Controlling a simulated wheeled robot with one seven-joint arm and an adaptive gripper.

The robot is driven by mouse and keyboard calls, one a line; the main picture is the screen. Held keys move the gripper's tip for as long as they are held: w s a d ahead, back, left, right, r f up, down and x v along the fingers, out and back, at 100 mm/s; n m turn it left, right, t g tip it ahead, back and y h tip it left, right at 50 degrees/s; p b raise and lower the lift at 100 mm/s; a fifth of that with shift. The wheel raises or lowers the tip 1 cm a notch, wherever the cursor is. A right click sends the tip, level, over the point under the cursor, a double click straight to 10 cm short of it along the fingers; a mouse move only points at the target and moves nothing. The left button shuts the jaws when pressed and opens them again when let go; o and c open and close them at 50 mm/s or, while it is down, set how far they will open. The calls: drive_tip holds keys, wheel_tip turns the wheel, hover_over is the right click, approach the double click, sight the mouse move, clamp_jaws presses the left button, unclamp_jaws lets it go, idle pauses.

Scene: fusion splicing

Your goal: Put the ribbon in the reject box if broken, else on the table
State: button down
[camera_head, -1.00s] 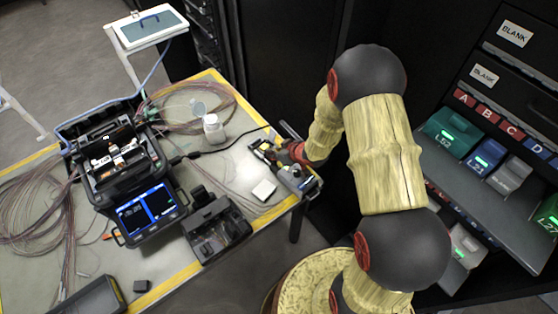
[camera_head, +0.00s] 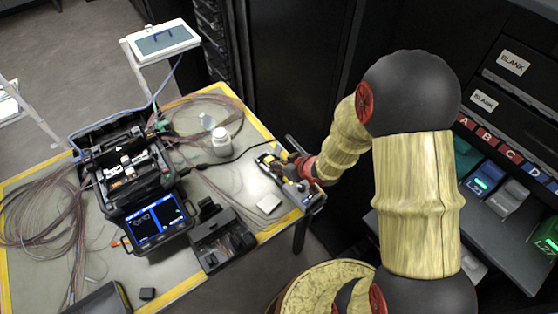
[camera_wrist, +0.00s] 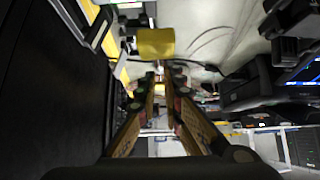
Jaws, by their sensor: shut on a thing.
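My gripper (camera_head: 285,166) is over the right corner of the table (camera_head: 272,232), among small black and yellow parts there. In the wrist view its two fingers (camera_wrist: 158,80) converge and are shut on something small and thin. I take it to be the ribbon, but its shape and condition cannot be made out. A yellow block (camera_wrist: 156,43) shows just beyond the fingertips.
A black fusion splicer (camera_head: 128,170) with a lit screen (camera_head: 158,218) stands mid-table. An open drawer with coloured boxes (camera_head: 483,178) is at the right.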

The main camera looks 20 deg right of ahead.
drive_tip(key=s+a+r+p, duration=0.1)
drive_tip(key=s+a+r, duration=0.1)
drive_tip(key=s, duration=0.5)
drive_tip(key=shift+s+r, duration=0.15)
drive_tip(key=shift+r, duration=0.3)
